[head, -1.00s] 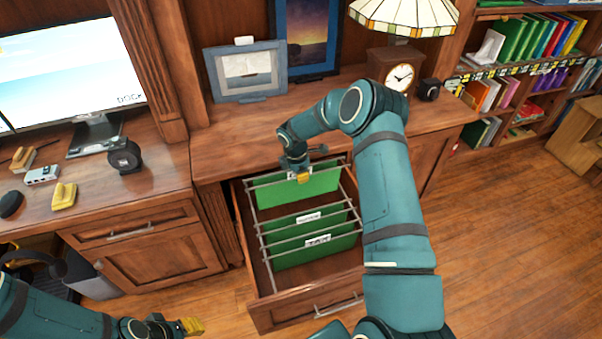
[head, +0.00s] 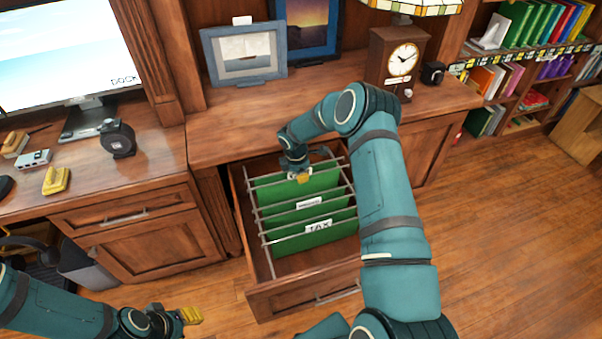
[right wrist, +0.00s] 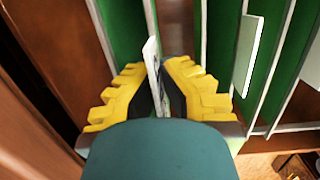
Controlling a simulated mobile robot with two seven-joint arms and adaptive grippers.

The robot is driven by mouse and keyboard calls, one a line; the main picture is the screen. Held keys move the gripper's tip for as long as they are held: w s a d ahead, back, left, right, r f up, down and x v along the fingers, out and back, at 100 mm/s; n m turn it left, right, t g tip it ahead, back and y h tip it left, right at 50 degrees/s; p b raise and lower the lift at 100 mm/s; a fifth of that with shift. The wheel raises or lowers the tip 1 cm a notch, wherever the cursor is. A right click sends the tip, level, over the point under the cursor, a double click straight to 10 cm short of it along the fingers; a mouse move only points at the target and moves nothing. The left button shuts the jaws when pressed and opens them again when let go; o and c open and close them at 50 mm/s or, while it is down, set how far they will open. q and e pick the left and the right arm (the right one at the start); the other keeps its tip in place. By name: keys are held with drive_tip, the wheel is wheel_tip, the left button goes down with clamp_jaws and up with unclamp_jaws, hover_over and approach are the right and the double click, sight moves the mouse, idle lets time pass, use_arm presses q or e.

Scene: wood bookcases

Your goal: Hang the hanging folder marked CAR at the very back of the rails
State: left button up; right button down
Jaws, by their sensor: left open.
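My right gripper (head: 304,180) is in the open drawer at its back part. Its yellow fingers (right wrist: 156,82) close on the white tab (right wrist: 152,62) of a green hanging folder (head: 290,192); the tab's writing is edge-on or covered and cannot be read. In front of it are a green folder with a small label (head: 310,203) and the front folder, whose label (head: 318,226) reads TAX. Thin grey rails and folder bars (head: 262,225) cross the drawer. My left gripper (head: 187,316) is open and empty, low at the left, away from the drawer.
The wooden drawer (head: 300,292) stands pulled out under the desk. Above it the desk top carries a framed picture (head: 243,52), a clock (head: 397,62) and a lamp. A monitor is at the left. Bookshelves stand at the right; the floor between is free.

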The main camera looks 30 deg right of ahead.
drive_tip(key=shift+f, duration=2.3)
drive_tip(key=c, duration=1.1)
unclamp_jaws()
drive_tip(key=shift+o, duration=0.2)
wheel_tip(320, 180, up, 12)
drive_tip(key=a, duration=0.2)
drive_tip(key=shift+f, duration=0.1)
